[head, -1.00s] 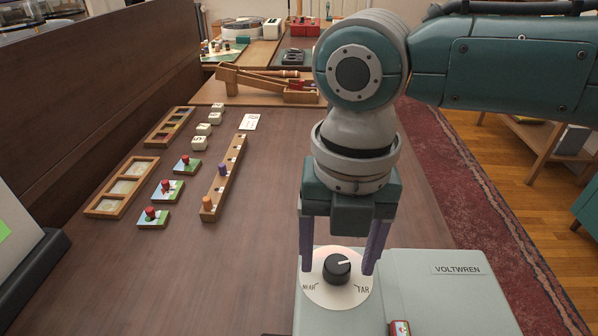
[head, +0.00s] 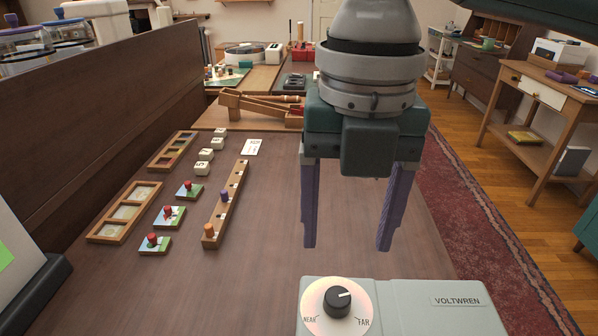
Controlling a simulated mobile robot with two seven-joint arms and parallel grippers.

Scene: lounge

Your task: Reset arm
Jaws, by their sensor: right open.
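My right gripper (head: 347,246) hangs fingers down above the table, open and empty. Its two purple fingers are apart, and in the picture they end above the grey box (head: 408,315) labelled VOLTWREN. A black knob (head: 337,302) with a white pointer line sits on a white round dial (head: 312,300) marked NEAR and FAR. The pointer is toward the right, on the FAR side. The knob is clear of the fingers. My left gripper is not in the head view.
On the brown table (head: 270,285) lie a long wooden peg board (head: 227,205), wooden frames (head: 125,212), several red-knobbed picture tiles (head: 170,216), several white number blocks (head: 206,155) and a white card (head: 252,147). The table between peg board and gripper is clear.

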